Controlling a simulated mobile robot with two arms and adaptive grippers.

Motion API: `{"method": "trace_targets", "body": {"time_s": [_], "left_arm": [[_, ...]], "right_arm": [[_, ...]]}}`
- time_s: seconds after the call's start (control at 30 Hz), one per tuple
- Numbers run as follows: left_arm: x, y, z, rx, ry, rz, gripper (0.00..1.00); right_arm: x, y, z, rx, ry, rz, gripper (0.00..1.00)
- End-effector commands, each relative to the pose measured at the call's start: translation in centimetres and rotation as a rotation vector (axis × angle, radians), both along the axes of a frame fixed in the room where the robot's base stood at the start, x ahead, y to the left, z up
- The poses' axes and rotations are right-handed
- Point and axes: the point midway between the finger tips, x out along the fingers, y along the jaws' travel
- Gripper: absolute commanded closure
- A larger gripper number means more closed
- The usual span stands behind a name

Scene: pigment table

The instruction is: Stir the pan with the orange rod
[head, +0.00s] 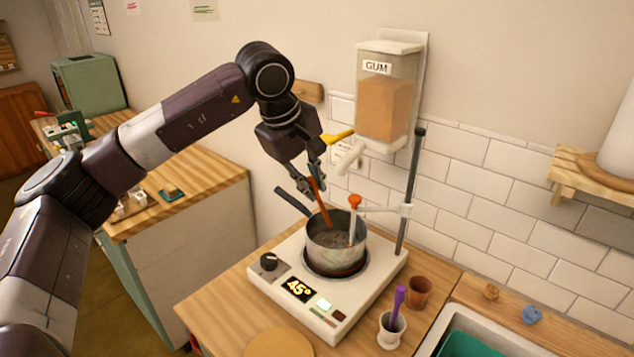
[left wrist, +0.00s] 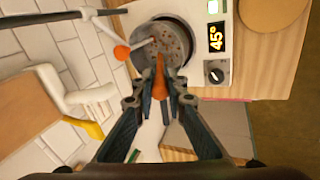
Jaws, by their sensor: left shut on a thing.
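The pan (head: 337,243) is a small metal saucepan on the white hot plate (head: 290,285), whose display reads 45°. Its dark handle points to the back left. The orange rod (head: 323,205) is held tilted, with its lower end inside the pan. My left gripper (head: 315,178) is shut on the rod's upper part, above the pan's rim. In the left wrist view the rod (left wrist: 160,80) runs from between the fingers (left wrist: 158,98) into the pan (left wrist: 175,40), where dark specks show. The rod's tip is hidden in the contents. My right gripper is not in view.
A white probe with an orange cap (head: 354,202) dips into the pan from a clamp on a dark stand (head: 411,190). The GUM dispenser (head: 385,95) hangs behind, with its yellow lever near my gripper. A mortar with purple pestle (head: 392,328) and a brown cup (head: 418,292) stand right.

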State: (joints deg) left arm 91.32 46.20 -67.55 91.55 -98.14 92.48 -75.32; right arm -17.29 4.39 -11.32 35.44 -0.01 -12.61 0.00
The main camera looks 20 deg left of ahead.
Motion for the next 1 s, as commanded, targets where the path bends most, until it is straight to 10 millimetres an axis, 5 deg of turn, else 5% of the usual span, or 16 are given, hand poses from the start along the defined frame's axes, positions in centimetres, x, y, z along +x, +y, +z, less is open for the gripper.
{"method": "trace_targets", "body": {"time_s": [0.23,1.0], "left_arm": [[-1.3,0.6,-1.8,0.001,-0.002,0.001,0.98],[1.1,-0.4,-7.4,0.000,0.000,0.000,0.98]], "right_arm": [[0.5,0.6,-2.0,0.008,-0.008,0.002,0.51],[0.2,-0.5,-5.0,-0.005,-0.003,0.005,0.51]]}}
